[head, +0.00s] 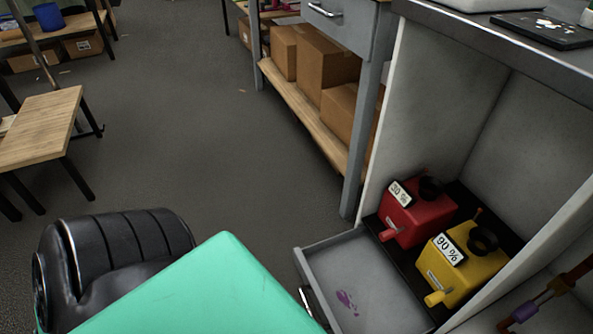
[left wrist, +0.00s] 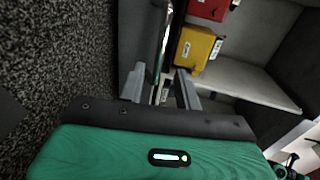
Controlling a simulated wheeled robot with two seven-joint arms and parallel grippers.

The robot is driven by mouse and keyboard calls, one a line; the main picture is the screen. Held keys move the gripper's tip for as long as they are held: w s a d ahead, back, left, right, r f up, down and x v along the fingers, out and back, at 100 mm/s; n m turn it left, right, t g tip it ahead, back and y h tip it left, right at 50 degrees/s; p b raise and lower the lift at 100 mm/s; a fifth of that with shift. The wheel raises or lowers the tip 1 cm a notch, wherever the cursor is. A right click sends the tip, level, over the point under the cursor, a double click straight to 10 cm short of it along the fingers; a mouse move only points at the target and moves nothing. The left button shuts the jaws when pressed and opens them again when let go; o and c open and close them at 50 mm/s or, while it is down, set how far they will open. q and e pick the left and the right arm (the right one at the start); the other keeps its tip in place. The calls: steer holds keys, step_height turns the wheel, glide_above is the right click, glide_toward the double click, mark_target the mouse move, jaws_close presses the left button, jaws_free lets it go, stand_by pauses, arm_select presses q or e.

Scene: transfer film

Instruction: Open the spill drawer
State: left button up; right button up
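The spill drawer (head: 362,283) stands pulled out from the bottom of the grey cabinet, with a purple stain on its bare floor. Its metal handle (head: 309,301) is on the front, partly hidden by my green arm in the head view. In the left wrist view the handle (left wrist: 162,45) runs as a shiny bar toward the gap between the fingers of my left gripper (left wrist: 162,88). The fingers are apart, and I see no clear grip on the bar. My left fingertips are hidden in the head view. My right gripper is not recognisable in either view.
A red box (head: 418,214) and a yellow box (head: 468,265) stand on the dark cabinet floor behind the drawer. A shelf with cardboard boxes (head: 325,72) stands beyond. A wooden bench (head: 38,128) is at left. The floor between is clear.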

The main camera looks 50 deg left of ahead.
arm_select(q)
steer(key=shift+p+v, duration=0.4)
steer(key=shift+v, duration=1.55)
